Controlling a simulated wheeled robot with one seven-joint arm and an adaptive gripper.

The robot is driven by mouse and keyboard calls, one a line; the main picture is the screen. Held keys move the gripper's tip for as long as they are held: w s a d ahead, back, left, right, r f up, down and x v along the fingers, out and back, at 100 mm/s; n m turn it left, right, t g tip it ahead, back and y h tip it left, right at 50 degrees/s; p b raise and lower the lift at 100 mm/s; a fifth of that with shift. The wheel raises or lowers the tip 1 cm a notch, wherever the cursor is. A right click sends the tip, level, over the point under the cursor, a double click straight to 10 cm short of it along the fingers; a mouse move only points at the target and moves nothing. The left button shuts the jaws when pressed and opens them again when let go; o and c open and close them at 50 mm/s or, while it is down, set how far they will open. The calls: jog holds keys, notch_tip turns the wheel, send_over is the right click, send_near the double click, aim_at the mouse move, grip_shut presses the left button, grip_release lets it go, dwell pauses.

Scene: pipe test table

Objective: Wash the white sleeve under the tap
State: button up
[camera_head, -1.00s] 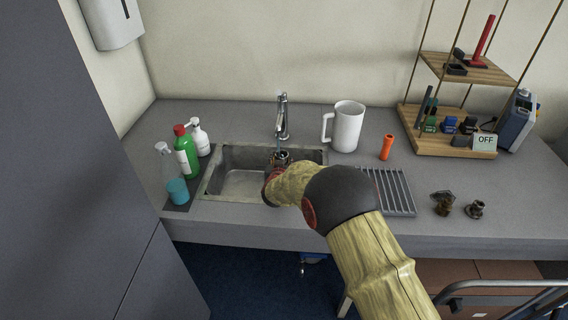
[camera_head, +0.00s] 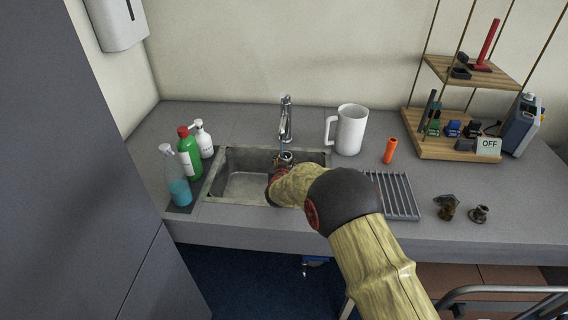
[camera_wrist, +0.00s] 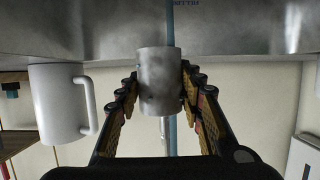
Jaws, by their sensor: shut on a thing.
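The sleeve (camera_wrist: 160,82) is a short grey-white cylinder with dark stains. My gripper (camera_wrist: 160,92) is shut on it, one finger on each side. A thin blue water stream (camera_wrist: 171,22) shows beyond both ends of the sleeve in the wrist view; I cannot tell if it runs through or behind it. In the head view my gripper (camera_head: 283,163) is at the right part of the sink (camera_head: 216,178), below the tap (camera_head: 286,118). The sleeve is mostly hidden there by my arm and gripper.
A white mug (camera_head: 350,130) and an orange cylinder (camera_head: 390,150) stand right of the tap. A drying rack (camera_head: 398,196) and dark fittings (camera_head: 479,214) lie further right. Several bottles (camera_head: 188,152) stand left of the sink. A wooden shelf (camera_head: 450,148) is at the back right.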

jog(key=shift+w+d, duration=0.15)
jog(key=shift+d, duration=0.2)
jog(key=shift+a, duration=0.2)
jog(key=shift+s+a+p, duration=0.25)
jog(key=shift+a+p, duration=0.05)
jog(key=shift+a, duration=0.1)
jog(key=shift+d, duration=0.15)
jog(key=shift+w+d, duration=0.25)
jog(key=shift+d, duration=0.2)
jog(key=s+d, duration=0.3)
jog(key=s, duration=0.4)
jog(key=shift+s+d, duration=0.15)
dwell(0.7)
dwell(0.7)
dwell(0.5)
